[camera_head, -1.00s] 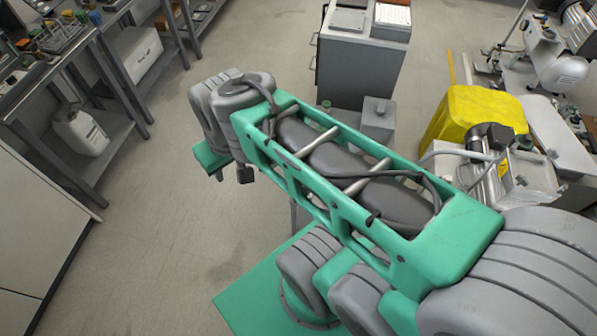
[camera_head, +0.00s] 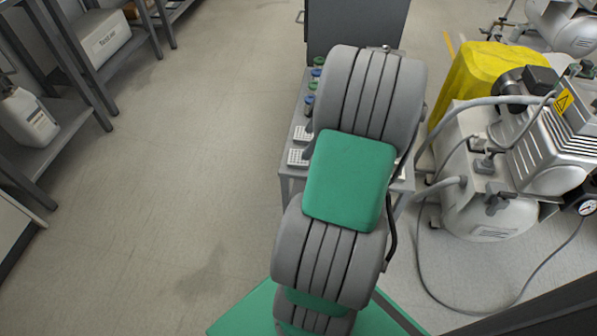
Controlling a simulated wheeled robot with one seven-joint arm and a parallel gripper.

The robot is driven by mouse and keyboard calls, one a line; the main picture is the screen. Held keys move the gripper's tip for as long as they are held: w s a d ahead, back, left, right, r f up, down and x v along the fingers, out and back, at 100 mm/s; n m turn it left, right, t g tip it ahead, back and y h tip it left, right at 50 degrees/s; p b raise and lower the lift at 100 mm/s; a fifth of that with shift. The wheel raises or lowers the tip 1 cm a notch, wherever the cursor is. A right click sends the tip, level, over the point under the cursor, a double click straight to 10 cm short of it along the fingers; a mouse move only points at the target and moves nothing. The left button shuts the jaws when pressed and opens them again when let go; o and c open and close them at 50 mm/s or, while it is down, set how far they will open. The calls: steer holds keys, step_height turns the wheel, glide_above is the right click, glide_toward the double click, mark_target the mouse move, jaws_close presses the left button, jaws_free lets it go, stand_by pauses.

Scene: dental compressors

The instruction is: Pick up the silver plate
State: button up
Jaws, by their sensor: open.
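I cannot make out a silver plate in the head view. My arm, grey and green, fills the middle of the view and hides much of a small grey table (camera_head: 287,172) behind it. Small pale gridded plates (camera_head: 298,157) lie on the left part of this table. Whether one of them is silver I cannot tell. My gripper is not visible; the arm's far end is hidden behind its own links.
Several small bottles with green and blue caps (camera_head: 313,86) stand on the table. A dark grey cabinet (camera_head: 352,28) is behind it. A compressor (camera_head: 495,190) with hoses and a yellow cover (camera_head: 478,75) stand close at right. Shelves (camera_head: 75,95) are at left; the floor between is clear.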

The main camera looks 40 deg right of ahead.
mark_target(299, 157)
steer(key=b+x, duration=0.3)
steer(key=x, duration=0.4)
steer(key=shift+s+d+f, duration=0.1)
steer(key=shift+s, duration=0.05)
steer(key=c, duration=1.6)
steer(key=shift+r, duration=0.25)
